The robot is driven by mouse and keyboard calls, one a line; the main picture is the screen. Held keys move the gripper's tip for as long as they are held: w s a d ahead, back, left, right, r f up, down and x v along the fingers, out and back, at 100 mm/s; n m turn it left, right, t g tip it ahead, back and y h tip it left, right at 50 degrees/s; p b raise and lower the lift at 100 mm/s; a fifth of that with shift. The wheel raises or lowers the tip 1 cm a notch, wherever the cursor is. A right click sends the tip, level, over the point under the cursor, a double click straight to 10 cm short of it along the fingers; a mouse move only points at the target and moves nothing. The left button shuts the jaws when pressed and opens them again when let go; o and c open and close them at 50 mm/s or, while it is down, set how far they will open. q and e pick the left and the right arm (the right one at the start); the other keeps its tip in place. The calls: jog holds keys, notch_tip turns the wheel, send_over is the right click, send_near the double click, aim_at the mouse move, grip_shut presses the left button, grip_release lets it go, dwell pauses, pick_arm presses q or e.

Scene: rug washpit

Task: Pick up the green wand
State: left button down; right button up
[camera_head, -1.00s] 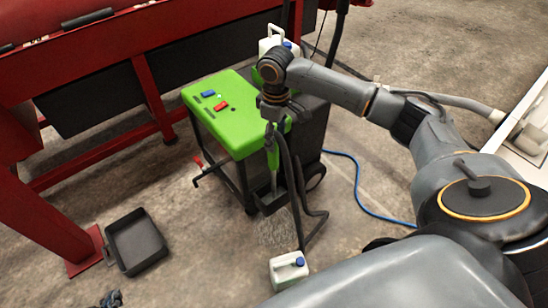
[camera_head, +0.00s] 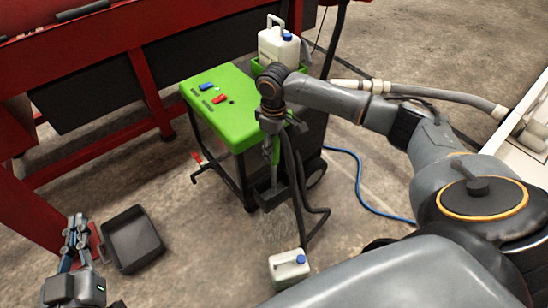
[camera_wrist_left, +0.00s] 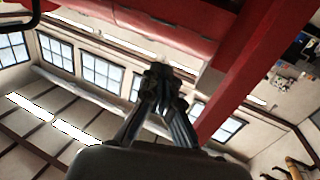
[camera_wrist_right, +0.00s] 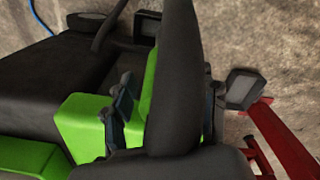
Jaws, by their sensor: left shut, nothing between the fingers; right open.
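The green wand (camera_head: 275,152) stands upright at the front of the green-topped machine (camera_head: 218,110), its lower end in a dark holder. A dark hose (camera_head: 292,165) hangs beside it. My right gripper (camera_head: 272,120) is open at the wand's upper end and covers part of it. In the right wrist view a thick dark part (camera_wrist_right: 175,85) and a green strip, apparently the wand (camera_wrist_right: 149,80), lie between the open fingers. I cannot tell whether they touch. My left gripper (camera_head: 77,232) is shut and empty at the lower left; it also shows in the left wrist view (camera_wrist_left: 160,82).
A white canister (camera_head: 278,48) stands on the machine's back. Another canister (camera_head: 289,268) is on the floor in front. A black tray (camera_head: 132,238) lies beside my left gripper. A red frame (camera_head: 150,85) stands behind. A blue cable (camera_head: 360,190) runs along the floor.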

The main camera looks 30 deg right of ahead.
jog(key=shift+f, duration=0.65)
pick_arm(q)
notch_tip(320, 180, up, 3)
jog(key=shift+d+f+t+h, duration=0.2)
jog(key=shift+t+h, duration=0.2)
jog(key=shift+t, duration=0.3)
pick_arm(e)
jog(key=shift+c, duration=0.4)
jog(key=c, duration=1.1)
grip_shut()
jog(key=shift+r, duration=0.15)
